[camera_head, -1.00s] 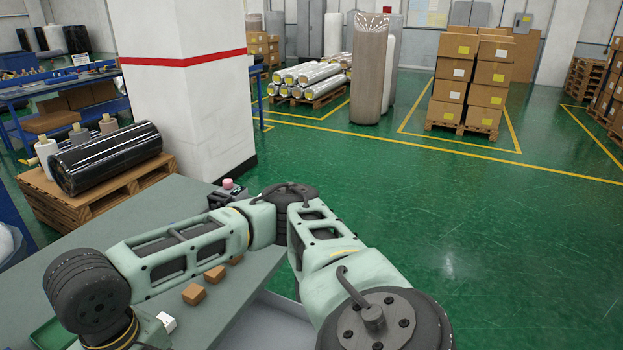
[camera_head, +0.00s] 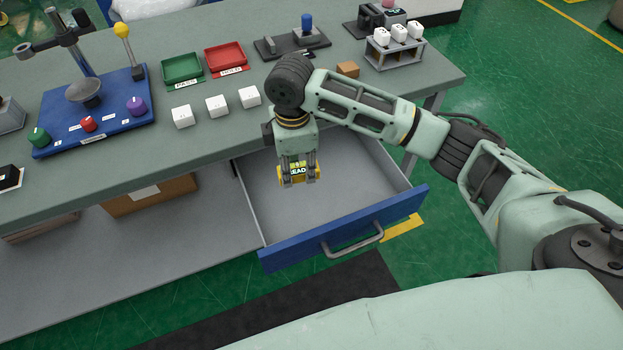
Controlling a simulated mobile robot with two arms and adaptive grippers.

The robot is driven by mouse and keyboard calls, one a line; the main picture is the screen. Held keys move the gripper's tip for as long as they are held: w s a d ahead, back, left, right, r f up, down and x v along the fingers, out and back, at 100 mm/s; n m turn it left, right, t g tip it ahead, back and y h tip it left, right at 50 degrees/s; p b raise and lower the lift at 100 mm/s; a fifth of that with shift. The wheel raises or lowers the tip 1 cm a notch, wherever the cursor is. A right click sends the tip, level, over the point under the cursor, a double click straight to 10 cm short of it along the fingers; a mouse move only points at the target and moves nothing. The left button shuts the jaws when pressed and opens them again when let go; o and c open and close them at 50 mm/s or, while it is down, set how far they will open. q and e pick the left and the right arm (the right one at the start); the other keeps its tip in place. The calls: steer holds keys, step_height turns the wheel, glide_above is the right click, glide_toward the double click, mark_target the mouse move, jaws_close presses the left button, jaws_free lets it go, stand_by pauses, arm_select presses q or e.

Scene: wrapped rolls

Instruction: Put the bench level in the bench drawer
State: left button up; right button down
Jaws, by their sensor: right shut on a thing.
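The bench level (camera_head: 298,171) is a small yellow piece with a dark label reading "EAD" and a green vial patch. My right gripper (camera_head: 298,178) is shut on it, pointing down, and holds it over the open bench drawer (camera_head: 341,235). The drawer has a blue front with a grey handle and a pale grey inside, and its visible floor is empty. I cannot tell how high the level is above the drawer floor. My left gripper is not in view.
The grey bench (camera_head: 205,140) carries white blocks (camera_head: 217,106), a green tray (camera_head: 182,69), a red tray (camera_head: 225,58) and a blue fixture board (camera_head: 95,115). A rack of white pieces (camera_head: 394,45) stands at the right. A cardboard box (camera_head: 150,195) sits on the shelf below.

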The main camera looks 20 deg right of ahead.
mark_target(298, 204)
steer(key=f, duration=0.1)
steer(key=f+n, duration=0.1)
steer(key=shift+w+f+n+b, duration=0.2)
steer(key=shift+f+n+b, duration=0.1)
steer(key=shift+f, duration=0.1)
step_height(298, 204, down, 10)
steer(key=shift+f, duration=0.1)
steer(key=shift+f, duration=0.2)
steer(key=c, duration=1.3)
jaws_free()
step_height(298, 204, up, 12)
steer(key=shift+r, duration=0.25)
